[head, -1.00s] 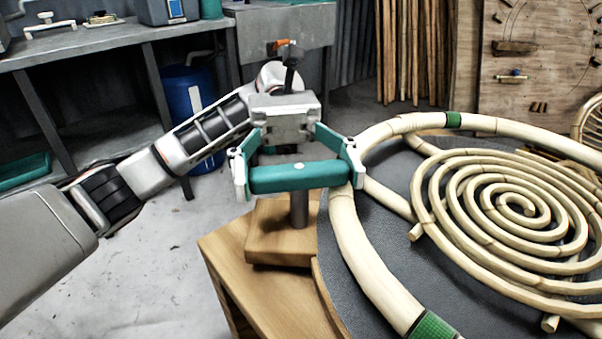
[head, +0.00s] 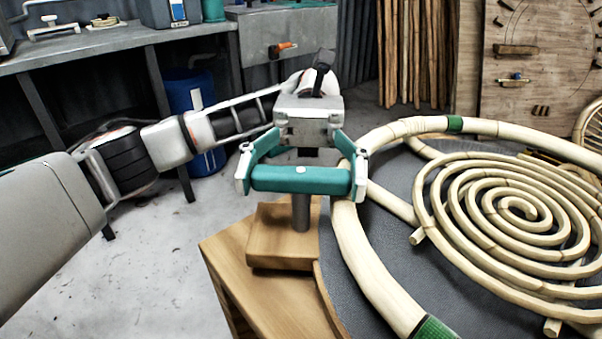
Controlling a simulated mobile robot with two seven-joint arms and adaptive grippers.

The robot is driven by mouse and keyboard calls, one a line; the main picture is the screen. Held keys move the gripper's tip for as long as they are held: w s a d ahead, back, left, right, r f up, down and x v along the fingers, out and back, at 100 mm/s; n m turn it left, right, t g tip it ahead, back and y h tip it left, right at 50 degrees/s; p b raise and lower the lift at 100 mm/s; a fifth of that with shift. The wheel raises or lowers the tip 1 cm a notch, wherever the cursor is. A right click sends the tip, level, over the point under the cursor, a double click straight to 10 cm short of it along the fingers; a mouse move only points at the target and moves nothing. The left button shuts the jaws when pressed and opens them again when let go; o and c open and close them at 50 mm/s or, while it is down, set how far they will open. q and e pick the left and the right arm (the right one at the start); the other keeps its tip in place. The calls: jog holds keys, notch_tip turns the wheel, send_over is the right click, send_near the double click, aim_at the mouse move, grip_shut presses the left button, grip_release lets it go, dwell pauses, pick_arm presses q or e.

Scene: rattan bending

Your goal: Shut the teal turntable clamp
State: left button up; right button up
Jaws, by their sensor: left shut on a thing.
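The teal turntable clamp shows as a thick teal bar (head: 280,179) with a pale round spot at its middle. It sits on top of a short metal post (head: 301,213) on a wooden block, at the left edge of the turntable (head: 395,205). My left gripper (head: 301,176) reaches it from behind, with one teal-and-white finger at each end of the bar. It is shut on the bar. The bar's right end is close to the rattan ring, and I cannot tell whether they touch. My right gripper is not in view.
A thick rattan ring (head: 362,250) with green bands lies on the turntable, around a flat rattan coil (head: 518,208). A workbench (head: 85,45) and a blue barrel (head: 190,95) stand at the back left. The floor at left is clear.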

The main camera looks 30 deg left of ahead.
pick_arm(q)
jog(key=o, duration=1.1)
notch_tip(320, 180, up, 10)
dwell(0.5)
